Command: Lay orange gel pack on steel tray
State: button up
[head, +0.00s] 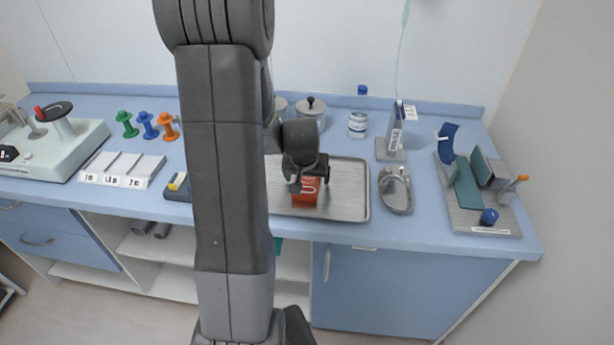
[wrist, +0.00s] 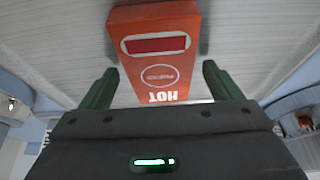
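The orange gel pack (head: 304,195), marked HOT with a dark red window, is on the steel tray (head: 345,205), near its front edge. In the wrist view the pack (wrist: 155,55) appears to rest on the tray's brushed metal (wrist: 260,40), with shadow beside it. My gripper (head: 308,176) is right above the pack and partly hides it in the head view. In the wrist view the two green fingers of my gripper (wrist: 160,76) are apart, one on each side of the pack's near end. A narrow gap shows at each finger.
A steel kidney dish (head: 396,190) stands just right of the tray. Behind are a lidded steel pot (head: 311,108) and a white jar (head: 357,124). A grey board (head: 480,215) with several items is at the far right. My arm hides the tray's left part.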

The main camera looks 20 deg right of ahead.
jog(key=shift+r, duration=0.1)
jog(key=shift+s+r, duration=0.1)
jog(key=shift+r, duration=0.45)
jog(key=v, duration=1.1)
jog(key=shift+a, duration=0.15)
jog(key=shift+f, duration=0.15)
jog(key=x, duration=1.2)
jog(key=shift+f, duration=0.2)
jog(key=shift+r, duration=0.3)
